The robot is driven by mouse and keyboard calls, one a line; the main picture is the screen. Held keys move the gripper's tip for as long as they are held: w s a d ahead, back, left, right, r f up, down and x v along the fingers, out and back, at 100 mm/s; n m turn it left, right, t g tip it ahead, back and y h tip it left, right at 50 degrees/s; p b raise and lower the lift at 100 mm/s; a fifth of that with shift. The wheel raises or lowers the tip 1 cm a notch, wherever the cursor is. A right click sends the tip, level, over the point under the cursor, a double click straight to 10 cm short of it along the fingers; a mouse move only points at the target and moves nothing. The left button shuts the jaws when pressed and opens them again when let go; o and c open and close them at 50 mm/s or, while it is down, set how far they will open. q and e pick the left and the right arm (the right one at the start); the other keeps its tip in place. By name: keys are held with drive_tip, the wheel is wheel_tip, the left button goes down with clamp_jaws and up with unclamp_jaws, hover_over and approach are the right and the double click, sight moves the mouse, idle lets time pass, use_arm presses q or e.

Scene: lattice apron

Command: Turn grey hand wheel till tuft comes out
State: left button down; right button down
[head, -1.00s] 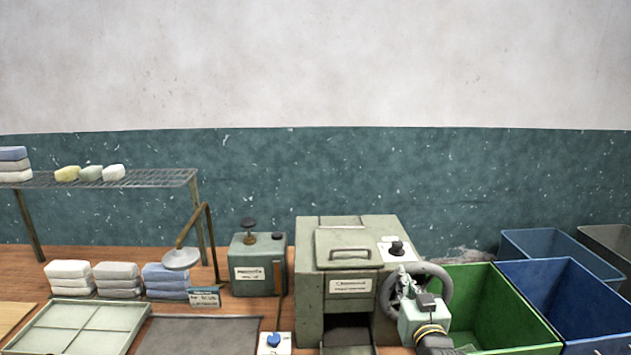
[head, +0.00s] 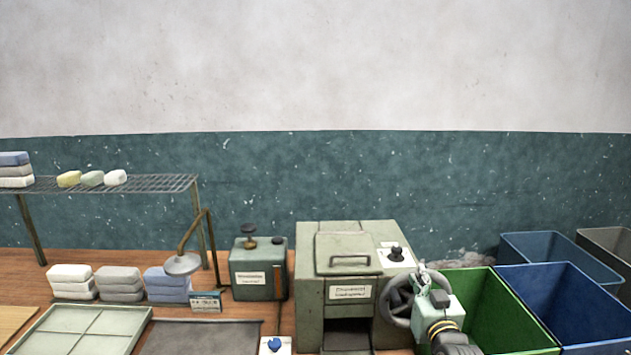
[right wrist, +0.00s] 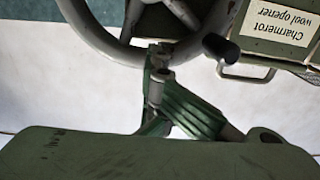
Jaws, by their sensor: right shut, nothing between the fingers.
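The grey hand wheel (head: 392,307) is on the right side of the green-grey wool opener (head: 311,270). Its rim also shows at the top of the right wrist view (right wrist: 82,20), with a dark knob (right wrist: 220,46) to the right of my fingertips. My right gripper (head: 424,272) is shut and empty at the wheel's upper right, covering part of it. In the right wrist view its fingers (right wrist: 158,62) lie close beside the rim; I cannot tell whether they touch. The opener's dark front outlet (head: 347,312) shows no tuft. My left gripper is not in view.
A green bin (head: 508,318) and a blue bin (head: 580,308) stand right of the wheel, close to my right arm. A small green box (head: 258,268) and a lamp (head: 183,263) stand left of the opener. A dark mat (head: 200,338) lies in front.

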sight(434, 277)
drive_tip(key=shift+w+d+r, duration=0.1)
drive_tip(key=shift+d+r, duration=0.15)
drive_tip(key=shift+d, duration=0.7)
drive_tip(key=shift+d+r, duration=0.25)
drive_tip(key=shift+d, duration=0.65)
drive_tip(key=shift+a, duration=0.1)
drive_tip(key=shift+d+f, duration=0.1)
drive_tip(key=shift+d, duration=0.2)
drive_tip(key=d+b, duration=0.1)
drive_tip(key=d, duration=0.2)
drive_tip(key=shift+w+f, duration=0.1)
drive_tip(key=shift+f, duration=0.05)
